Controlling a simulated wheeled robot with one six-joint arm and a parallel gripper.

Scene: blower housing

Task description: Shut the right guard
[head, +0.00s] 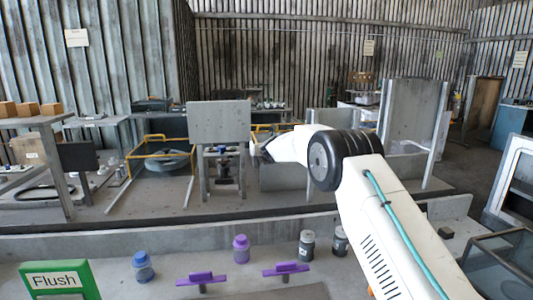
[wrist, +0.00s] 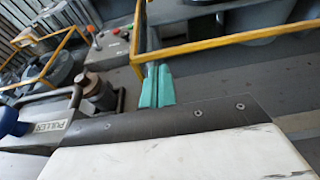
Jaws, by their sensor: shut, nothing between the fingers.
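Two upright grey panels stand on the low platform in the head view: one left of my arm (head: 218,121) and a taller one right of it (head: 412,108). The taller one looks like the right guard standing open, but I cannot be sure. My arm hides part of the area between them. My gripper's end (head: 259,157) points left, near the left panel's right side, and its fingers are unclear there. In the wrist view my gripper's teal fingers (wrist: 157,74) are together and empty, close to a yellow rail (wrist: 225,42).
In the wrist view a grey box with a red button (wrist: 115,30) lies beyond the fingers. A motor-like part (wrist: 97,90) stands left. In the head view, purple handles (head: 202,278), bottles (head: 144,266) and a green Flush sign (head: 56,281) are in front.

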